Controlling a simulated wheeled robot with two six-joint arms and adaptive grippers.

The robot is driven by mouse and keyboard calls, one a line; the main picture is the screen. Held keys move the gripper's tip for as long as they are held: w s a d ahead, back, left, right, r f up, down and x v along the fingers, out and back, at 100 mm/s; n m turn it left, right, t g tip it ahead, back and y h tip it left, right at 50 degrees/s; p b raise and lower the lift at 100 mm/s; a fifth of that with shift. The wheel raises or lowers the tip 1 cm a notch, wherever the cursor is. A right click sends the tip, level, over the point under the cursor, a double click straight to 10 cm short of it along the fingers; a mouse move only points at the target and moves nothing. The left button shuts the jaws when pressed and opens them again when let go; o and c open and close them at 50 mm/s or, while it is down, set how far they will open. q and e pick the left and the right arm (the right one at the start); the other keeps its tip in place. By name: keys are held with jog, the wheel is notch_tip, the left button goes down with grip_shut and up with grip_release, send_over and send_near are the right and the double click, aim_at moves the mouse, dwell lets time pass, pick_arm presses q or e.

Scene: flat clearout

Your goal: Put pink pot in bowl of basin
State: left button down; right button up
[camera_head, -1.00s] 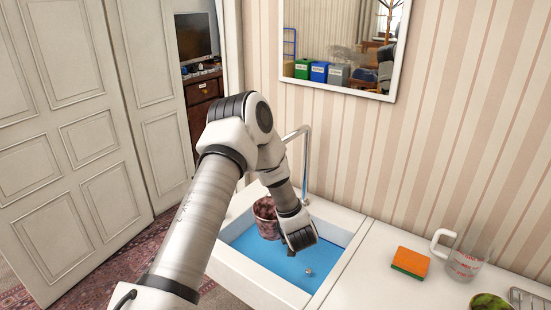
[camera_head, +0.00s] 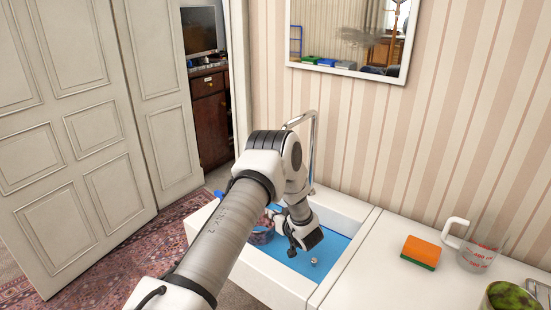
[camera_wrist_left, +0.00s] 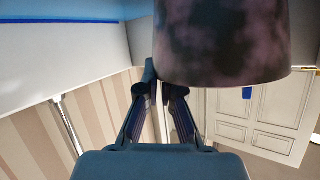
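The pink pot (camera_head: 262,233) is dark pink and mottled. In the head view it is at the basin's left part, largely hidden by my left arm. The basin (camera_head: 358,208) is white with a blue bowl floor (camera_head: 335,246). My left gripper (camera_head: 291,252) is over the bowl, beside the pot. In the left wrist view the pot (camera_wrist_left: 222,40) fills the upper middle. My left gripper's fingers (camera_wrist_left: 157,80) converge at its rim, one outside the wall and one running behind the rim, closed on it. Whether the pot touches the floor is hidden. My right gripper is not in view.
A metal faucet (camera_head: 313,150) rises at the basin's back. On the white counter to the right are an orange and green sponge (camera_head: 421,252), a measuring cup (camera_head: 478,256) and a green item (camera_head: 506,296). A small drain (camera_head: 314,261) shows in the bowl.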

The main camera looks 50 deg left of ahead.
pick_arm(q)
jog(key=c, duration=1.3)
grip_release()
jog(key=shift+f, duration=0.1)
jog(key=shift+d+r, duration=0.1)
jog(key=shift+r, duration=0.1)
jog(key=b+v, duration=0.1)
jog(key=v, duration=1)
jog(key=shift+d+r, duration=0.15)
jog(key=shift+d, duration=0.25)
